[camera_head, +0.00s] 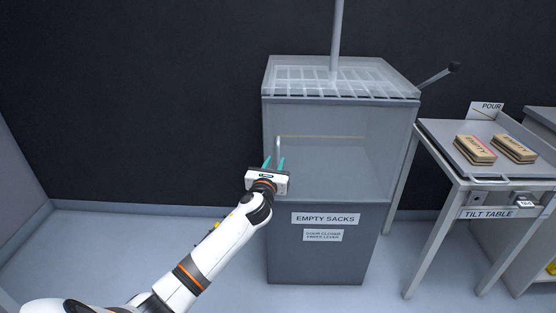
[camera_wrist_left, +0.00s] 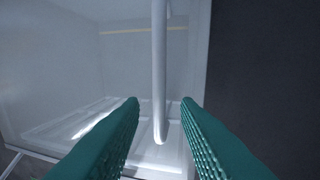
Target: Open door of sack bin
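The sack bin (camera_head: 318,245) is a grey cabinet with an "EMPTY SACKS" label. Its upper front is a see-through door (camera_head: 340,170), which looks closed. A pale vertical bar handle (camera_head: 278,146) is on the left side of the door. My left gripper (camera_head: 273,163) is at the handle's lower part, with its teal fingers apart. In the left wrist view the handle (camera_wrist_left: 159,75) runs down between the two open fingers (camera_wrist_left: 162,105), with gaps on both sides. My right gripper is not in view.
A grate (camera_head: 335,79) tops the bin, with a grey post (camera_head: 337,35) above and a lever (camera_head: 438,75) at its right. The tilt table (camera_head: 440,135) on the right carries sacks marked "EMPTY" (camera_head: 474,149). The floor (camera_head: 120,245) left of the bin is clear.

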